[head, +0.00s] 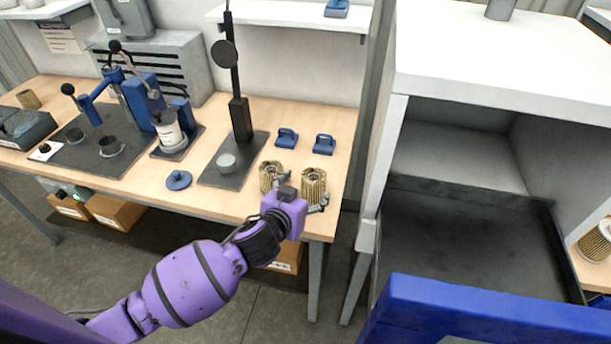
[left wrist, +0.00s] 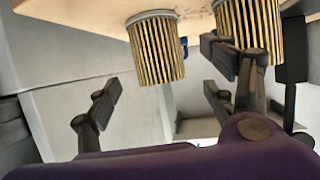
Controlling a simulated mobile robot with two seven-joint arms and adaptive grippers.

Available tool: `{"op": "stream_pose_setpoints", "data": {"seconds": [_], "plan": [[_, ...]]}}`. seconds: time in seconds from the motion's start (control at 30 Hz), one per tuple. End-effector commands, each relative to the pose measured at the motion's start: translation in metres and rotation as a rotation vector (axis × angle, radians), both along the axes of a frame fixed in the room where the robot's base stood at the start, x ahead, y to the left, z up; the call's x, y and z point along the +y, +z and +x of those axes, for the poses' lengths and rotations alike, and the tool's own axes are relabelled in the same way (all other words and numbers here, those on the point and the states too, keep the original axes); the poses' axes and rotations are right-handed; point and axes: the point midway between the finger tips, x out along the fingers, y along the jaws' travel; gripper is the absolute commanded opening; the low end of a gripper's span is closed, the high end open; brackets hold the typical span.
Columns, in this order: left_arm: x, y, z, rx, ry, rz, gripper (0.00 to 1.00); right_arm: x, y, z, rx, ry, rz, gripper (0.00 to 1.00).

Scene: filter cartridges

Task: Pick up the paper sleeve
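Two tan pleated paper sleeves stand side by side near the workbench's front right corner, a left one (head: 270,175) and a right one (head: 313,181). My left gripper (head: 303,190) is open at the near side of the right sleeve and partly covers its lower part. In the left wrist view, the bench is at the top and one sleeve (left wrist: 156,50) shows between the spread fingers of my left gripper (left wrist: 165,85), beyond their tips. The other sleeve (left wrist: 248,25) is partly behind the right-hand finger. My right gripper is not in view.
Two blue clips (head: 287,138) lie behind the sleeves. A gauge stand (head: 240,120), a blue press (head: 145,95) and a blue knob (head: 178,180) are further left. A white cabinet (head: 480,50) with a dark tray (head: 470,240) stands right, beyond a gap. Another pleated cartridge (head: 597,243) is far right.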

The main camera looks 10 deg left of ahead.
Motion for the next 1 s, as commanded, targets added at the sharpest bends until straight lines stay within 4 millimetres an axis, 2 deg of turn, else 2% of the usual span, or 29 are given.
{"op": "stream_pose_setpoints", "data": {"seconds": [0.27, 0.5, 0.83, 1.0], "plan": [[-0.004, -0.013, 0.029, 0.000, 0.000, 0.001, 0.76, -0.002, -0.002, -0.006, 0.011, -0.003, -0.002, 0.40], [-0.008, -0.028, 0.059, 0.001, 0.000, 0.001, 0.76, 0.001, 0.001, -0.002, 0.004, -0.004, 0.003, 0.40], [-0.010, -0.032, 0.064, 0.002, -0.001, 0.000, 0.76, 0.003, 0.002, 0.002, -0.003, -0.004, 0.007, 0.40], [-0.010, -0.032, 0.064, 0.002, -0.001, 0.000, 0.54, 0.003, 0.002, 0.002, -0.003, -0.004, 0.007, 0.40]]}}
